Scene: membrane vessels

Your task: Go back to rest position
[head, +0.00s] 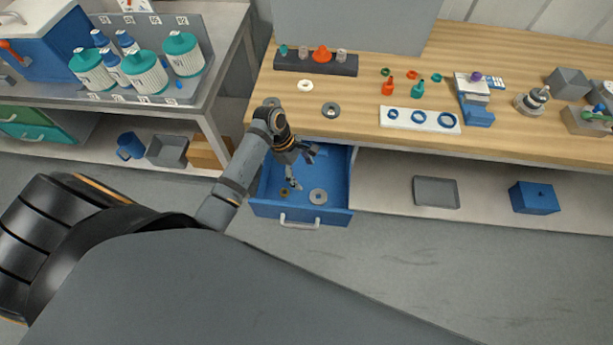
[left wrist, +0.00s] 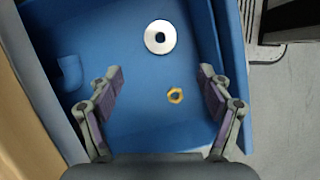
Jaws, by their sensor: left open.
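My left gripper (head: 298,168) hangs over the open blue drawer (head: 335,182) under the wooden bench. In the left wrist view my left gripper (left wrist: 160,92) is open, its two fingers spread apart with nothing between the tips. My right gripper is not in view.
The wooden bench (head: 500,150) holds a white plate with blue rings (head: 419,120), a dark rack (head: 316,63) and several small parts. A grey tray (head: 436,192) and a blue box (head: 534,198) sit on the lower shelf. White-and-teal vessels (head: 144,72) stand at left. The floor in front is clear.

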